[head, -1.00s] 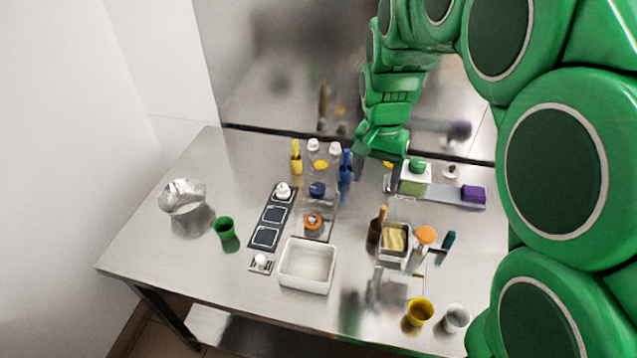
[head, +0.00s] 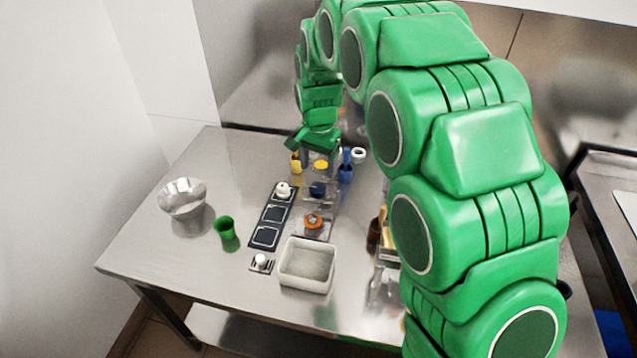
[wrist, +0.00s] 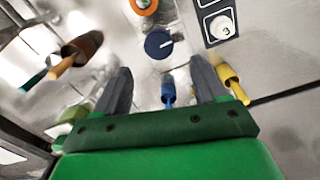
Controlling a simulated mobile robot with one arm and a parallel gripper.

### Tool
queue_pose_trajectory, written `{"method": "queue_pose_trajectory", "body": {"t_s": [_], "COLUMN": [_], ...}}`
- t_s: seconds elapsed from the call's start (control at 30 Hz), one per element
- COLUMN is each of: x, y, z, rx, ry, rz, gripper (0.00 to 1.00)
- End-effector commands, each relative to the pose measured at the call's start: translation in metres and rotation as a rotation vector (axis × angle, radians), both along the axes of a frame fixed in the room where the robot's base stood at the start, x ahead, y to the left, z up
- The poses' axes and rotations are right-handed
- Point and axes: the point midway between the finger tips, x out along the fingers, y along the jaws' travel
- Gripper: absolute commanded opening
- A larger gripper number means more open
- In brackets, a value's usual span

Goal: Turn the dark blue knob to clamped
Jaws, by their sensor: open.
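The dark blue knob (head: 317,188) sits on a metal plate near the middle of the table, behind an orange knob (head: 313,221). In the wrist view the dark blue knob (wrist: 159,43) is a round disc with a white pointer line towards its right edge. My gripper (head: 319,158) hangs behind the knob, above the back of the table. In the wrist view my gripper (wrist: 162,78) has its two dark fingers apart, with nothing held between them. The knob shows beyond the fingertips, apart from them. Any label for clamped is too small to read.
A blue-handled tool (head: 346,166) and a yellow one (head: 296,163) stand close to my gripper. A dark panel with a white knob (head: 283,189) lies left of the blue knob. A white bin (head: 307,265) stands in front. A green cup (head: 225,228) and metal bowl (head: 182,197) are left.

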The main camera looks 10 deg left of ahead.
Motion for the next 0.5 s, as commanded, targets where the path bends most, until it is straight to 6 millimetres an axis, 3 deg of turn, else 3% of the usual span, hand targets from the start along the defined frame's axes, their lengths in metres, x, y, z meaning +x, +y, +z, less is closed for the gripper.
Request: {"method": "queue_pose_trajectory", "body": {"t_s": [0.5], "x": [-0.001], "y": [-0.001], "z": [-0.063], "rx": [-0.001], "ry": [0.003], "rz": [0.0], "gripper": [0.72]}}
